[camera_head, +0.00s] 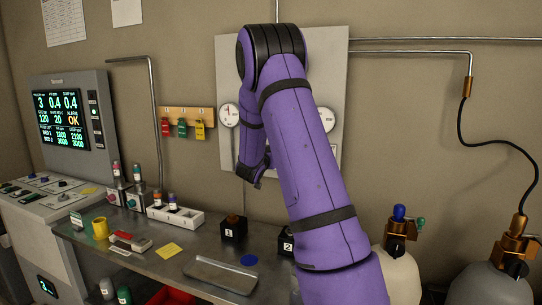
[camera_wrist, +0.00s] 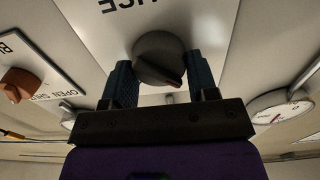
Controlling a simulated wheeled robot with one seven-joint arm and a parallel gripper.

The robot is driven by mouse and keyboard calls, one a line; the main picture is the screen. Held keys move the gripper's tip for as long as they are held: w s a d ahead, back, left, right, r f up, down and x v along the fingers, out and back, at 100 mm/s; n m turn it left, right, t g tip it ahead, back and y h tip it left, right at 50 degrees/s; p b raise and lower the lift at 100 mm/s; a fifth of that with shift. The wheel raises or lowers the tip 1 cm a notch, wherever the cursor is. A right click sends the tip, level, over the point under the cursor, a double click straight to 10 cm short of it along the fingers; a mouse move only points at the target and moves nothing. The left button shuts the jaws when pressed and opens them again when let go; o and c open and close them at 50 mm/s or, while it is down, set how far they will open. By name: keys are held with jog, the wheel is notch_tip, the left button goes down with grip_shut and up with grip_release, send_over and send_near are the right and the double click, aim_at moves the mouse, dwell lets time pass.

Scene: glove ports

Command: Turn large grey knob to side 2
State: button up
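The large grey knob (camera_wrist: 158,56) is on a white panel in the upper middle of the wrist view, with a small red mark at its lower right edge. My gripper (camera_wrist: 162,78) has one finger on each side of the knob. The left finger is close against or touching it, and a narrow gap may show at the right; I cannot tell whether it grips. In the head view my purple arm hides the knob, and my gripper (camera_head: 250,178) is in front of the wall panel (camera_head: 228,60).
Gauges flank my arm on the panel; one gauge (camera_wrist: 281,107) is right of the gripper in the wrist view. An orange-brown knob (camera_wrist: 20,83) is at the left. Below are a workbench (camera_head: 150,262) and gas cylinders (camera_head: 400,270).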

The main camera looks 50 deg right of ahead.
jog(key=shift+m, duration=0.3)
jog(key=shift+c, duration=0.3)
jog(key=m, duration=0.3)
jog(key=shift+s+m, duration=0.1)
jog(key=shift+m, duration=0.2)
jog(key=m, duration=0.4)
jog(key=shift+s+d+f+m, duration=0.1)
jog(key=shift+m, duration=0.2)
jog(key=m, duration=0.4)
jog(key=shift+f+m, duration=0.1)
jog(key=shift+m, duration=0.2)
jog(key=shift+f+m, duration=0.1)
jog(key=shift+m, duration=2.1)
jog(key=o, duration=0.9)
jog(key=shift+s, duration=0.1)
